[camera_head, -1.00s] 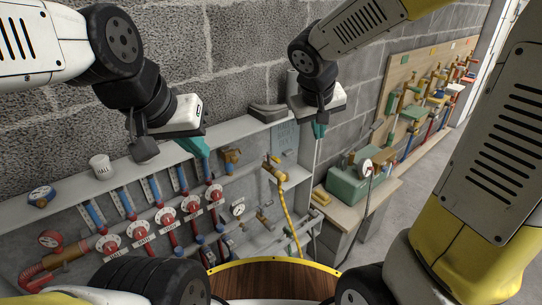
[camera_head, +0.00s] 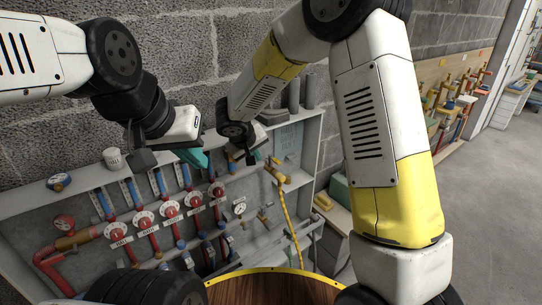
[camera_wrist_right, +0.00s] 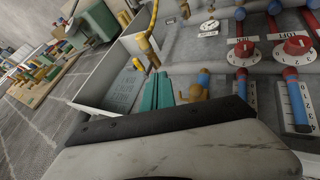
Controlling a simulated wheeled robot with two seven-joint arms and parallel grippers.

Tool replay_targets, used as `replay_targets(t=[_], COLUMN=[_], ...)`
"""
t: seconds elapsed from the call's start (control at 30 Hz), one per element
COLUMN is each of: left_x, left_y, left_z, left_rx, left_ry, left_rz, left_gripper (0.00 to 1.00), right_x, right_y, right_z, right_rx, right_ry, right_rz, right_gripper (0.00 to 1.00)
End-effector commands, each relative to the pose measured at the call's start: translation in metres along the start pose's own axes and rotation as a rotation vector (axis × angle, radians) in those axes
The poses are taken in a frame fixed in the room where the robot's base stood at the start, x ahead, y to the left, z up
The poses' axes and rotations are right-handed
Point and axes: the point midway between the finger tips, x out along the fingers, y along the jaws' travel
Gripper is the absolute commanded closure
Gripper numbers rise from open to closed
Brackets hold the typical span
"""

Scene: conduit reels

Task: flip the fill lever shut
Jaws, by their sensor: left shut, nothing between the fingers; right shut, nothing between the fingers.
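A yellow fitting with a yellow hose (camera_head: 278,174) is on the right part of the grey wall panel; it also shows in the right wrist view (camera_wrist_right: 147,45). A small brass fitting (camera_wrist_right: 192,93) is right beside my right fingers in that view. I cannot tell which of these carries the fill lever, or its position. My right gripper (camera_head: 258,156) is shut and empty, just up and left of the yellow fitting; its teal fingers fill the middle of the right wrist view (camera_wrist_right: 158,92). My left gripper (camera_head: 196,158) is shut and empty above the red dials.
Several red dials (camera_head: 170,209) with blue and red pipes line the panel. A gauge (camera_head: 239,208) is below the right gripper. A green box (camera_head: 340,190) is to the right.

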Motion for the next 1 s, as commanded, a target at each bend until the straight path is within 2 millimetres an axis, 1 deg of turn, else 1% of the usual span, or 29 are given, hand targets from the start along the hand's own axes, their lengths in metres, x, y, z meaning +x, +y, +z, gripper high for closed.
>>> replay_targets(t=[0.17, 0.27, 0.37, 0.7, 0.73, 0.8, 1.0], left_x=[0.0, 0.0, 0.0, 0.0, 0.0, 0.0, 0.0], left_y=[0.0, 0.0, 0.0, 0.0, 0.0, 0.0, 0.0], left_z=[0.0, 0.0, 0.0, 0.0, 0.0, 0.0, 0.0], left_rx=[0.0, 0.0, 0.0, 0.0, 0.0, 0.0, 0.0], left_ry=[0.0, 0.0, 0.0, 0.0, 0.0, 0.0, 0.0], left_rz=[0.0, 0.0, 0.0, 0.0, 0.0, 0.0, 0.0], left_gripper=[1.0, 1.0, 1.0, 1.0, 1.0, 1.0, 1.0], right_x=[0.004, 0.015, 0.033, 0.105, 0.106, 0.11, 0.118], right_y=[0.0, 0.0, 0.001, 0.0, 0.009, 0.019, 0.034], right_z=[0.001, 0.002, 0.002, 0.002, 0.001, 0.001, 0.001], right_rx=[0.0, 0.0, 0.001, -0.001, 0.004, 0.005, 0.001], right_ry=[-0.002, -0.005, -0.007, -0.005, -0.003, -0.003, -0.002], right_rz=[0.001, 0.001, 0.001, 0.0, 0.003, 0.003, 0.0], right_gripper=[1.0, 1.0, 1.0, 1.0, 1.0, 1.0, 1.0])
